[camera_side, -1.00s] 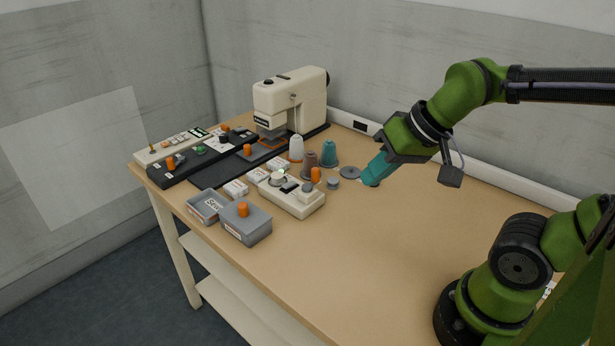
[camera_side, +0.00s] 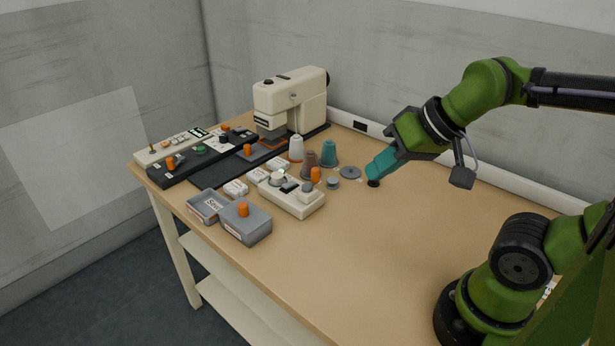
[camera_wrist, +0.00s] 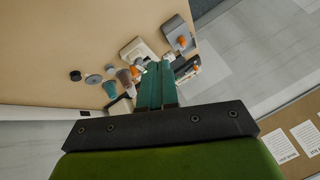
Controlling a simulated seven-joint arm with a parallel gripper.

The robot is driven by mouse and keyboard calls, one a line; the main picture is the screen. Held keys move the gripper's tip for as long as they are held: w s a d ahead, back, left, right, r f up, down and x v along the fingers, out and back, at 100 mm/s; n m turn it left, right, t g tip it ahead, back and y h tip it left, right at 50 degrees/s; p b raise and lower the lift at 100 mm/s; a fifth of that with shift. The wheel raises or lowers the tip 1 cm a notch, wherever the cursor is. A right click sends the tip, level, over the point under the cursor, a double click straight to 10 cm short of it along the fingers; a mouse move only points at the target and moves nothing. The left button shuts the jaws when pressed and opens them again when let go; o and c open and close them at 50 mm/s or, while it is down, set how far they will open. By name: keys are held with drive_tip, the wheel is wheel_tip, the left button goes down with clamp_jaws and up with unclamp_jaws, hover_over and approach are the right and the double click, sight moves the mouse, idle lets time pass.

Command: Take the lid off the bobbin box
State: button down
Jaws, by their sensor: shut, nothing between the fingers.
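The bobbin box (camera_side: 250,232) is a grey box near the table's front left edge. Its lid (camera_side: 229,213) is on, with an orange knob (camera_side: 243,209) on top. In the wrist view, the box (camera_wrist: 177,30) shows at the top, beyond my fingertips, with its orange knob (camera_wrist: 183,41). My gripper (camera_side: 371,175) has teal fingers that are shut and empty. It is well to the right of the box, just above a small black disc. The shut fingers (camera_wrist: 159,66) also show in the wrist view.
An open grey tray (camera_side: 195,206) stands left of the box. Thread cones (camera_side: 329,153), a grey disc (camera_side: 350,172) and the black disc (camera_side: 374,183) lie further right. A sewing machine (camera_side: 290,100) stands behind. The right tabletop is clear.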

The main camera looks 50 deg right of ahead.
drive_tip(key=c, duration=0.8)
unclamp_jaws()
drive_tip(key=shift+c, duration=0.2)
drive_tip(key=n+g+h, duration=0.2)
drive_tip(key=g, duration=0.5)
hover_over(243, 205)
drive_tip(key=shift+f, duration=1.55)
drive_tip(key=f, duration=1)
drive_tip(key=shift+s+f, duration=0.25)
drive_tip(key=shift+w+f, duration=0.15)
drive_tip(key=shift+f, duration=1.3)
drive_tip(key=shift+w+f, duration=0.15)
drive_tip(key=shift+f, duration=1.3)
